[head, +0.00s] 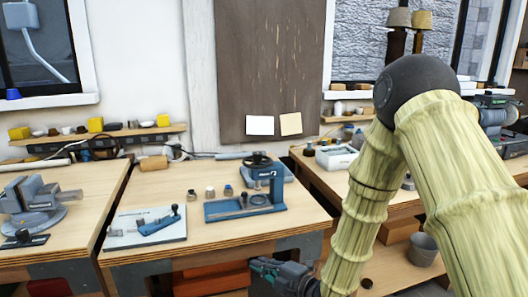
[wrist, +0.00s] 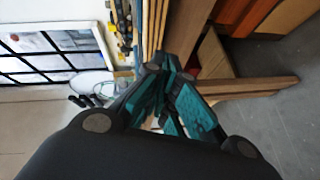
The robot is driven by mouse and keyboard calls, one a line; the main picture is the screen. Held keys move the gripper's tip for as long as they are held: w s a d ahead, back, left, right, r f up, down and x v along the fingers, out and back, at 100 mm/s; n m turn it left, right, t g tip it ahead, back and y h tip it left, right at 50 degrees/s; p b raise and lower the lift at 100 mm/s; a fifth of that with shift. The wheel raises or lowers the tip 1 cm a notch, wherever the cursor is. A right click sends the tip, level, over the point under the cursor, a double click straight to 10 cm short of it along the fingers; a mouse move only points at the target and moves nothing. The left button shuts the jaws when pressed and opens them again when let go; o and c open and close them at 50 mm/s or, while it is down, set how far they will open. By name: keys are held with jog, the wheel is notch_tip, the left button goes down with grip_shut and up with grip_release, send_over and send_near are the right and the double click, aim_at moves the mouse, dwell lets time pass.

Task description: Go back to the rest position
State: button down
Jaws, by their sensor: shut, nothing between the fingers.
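My gripper (head: 268,268) is low at the bottom of the head view, in front of the front edge of the middle workbench (head: 235,240). My arm comes down to it from the right of the picture. In the wrist view my gripper (wrist: 168,75) shows black and teal fingers close together, shut and empty. The part of the gripper below the picture's edge is hidden in the head view.
On the middle bench stand a blue press-like fixture (head: 250,203), a white board with a blue clamp (head: 148,226) and several small pots. A vise (head: 38,205) sits on the left bench. A grey bucket (head: 423,249) stands on the right bench's lower shelf.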

jog(key=s+d+f+m+g+h+p, duration=0.1)
jog(key=s+d+f+m+h, duration=0.3)
jog(key=f, duration=0.4)
jog(key=s+d+f+m+g+h, duration=0.1)
jog(key=s+d+f+m+g, duration=0.1)
jog(key=s+d+f+m, duration=0.4)
jog(key=s+d+f+m+g+h+p, duration=0.1)
jog(key=s+d+f+m+h, duration=0.25)
jog(key=s+f, duration=0.4)
jog(key=s+d+f+m+g+h, duration=0.1)
jog(key=s+d+f+m+g, duration=0.2)
jog(key=s, duration=0.8)
jog(key=s+d+f+m+g+h+p, duration=0.1)
jog(key=s+d+f+m+g+h, duration=0.1)
jog(key=s+d+f+m, duration=0.4)
jog(key=s+m+g, duration=0.1)
jog(key=s+m, duration=0.1)
jog(key=s, duration=0.3)
jog(key=shift+s+d+f+g, duration=0.15)
jog(key=shift+s+d+g, duration=0.15)
jog(key=shift+d+g, duration=0.1)
